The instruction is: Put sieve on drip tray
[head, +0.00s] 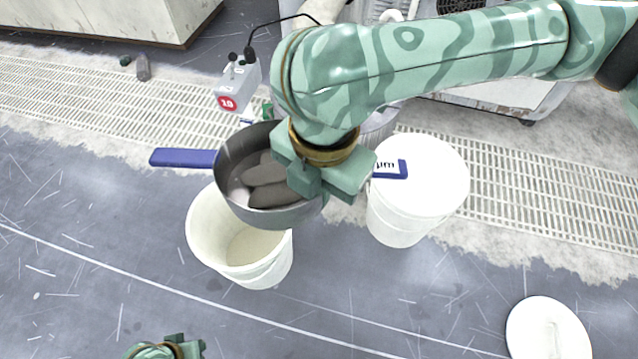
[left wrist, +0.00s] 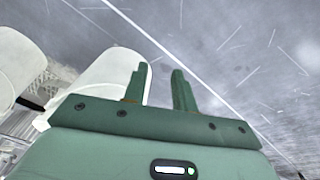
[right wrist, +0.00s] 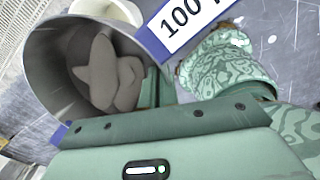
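The sieve (head: 232,160) is a round grey metal pan with dark grey lumps inside. It hangs tilted above an open white bucket (head: 255,272). My right gripper (head: 318,180) is shut on its right rim; the sieve also shows in the right wrist view (right wrist: 52,75). A blue-edged label reading "100" (right wrist: 185,22) sticks out beside the rim, and a blue bar (head: 180,157) sticks out on the left. My left gripper (head: 180,347) is at the bottom edge of the head view; its fingers are apart and empty in the left wrist view (left wrist: 157,92). I cannot make out a drip tray.
A lidded white bucket (head: 417,175) stands right of the sieve. A round white lid (head: 547,332) lies on the floor at lower right. A pale floor grating (head: 80,92) crosses the back. The front floor is mostly clear.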

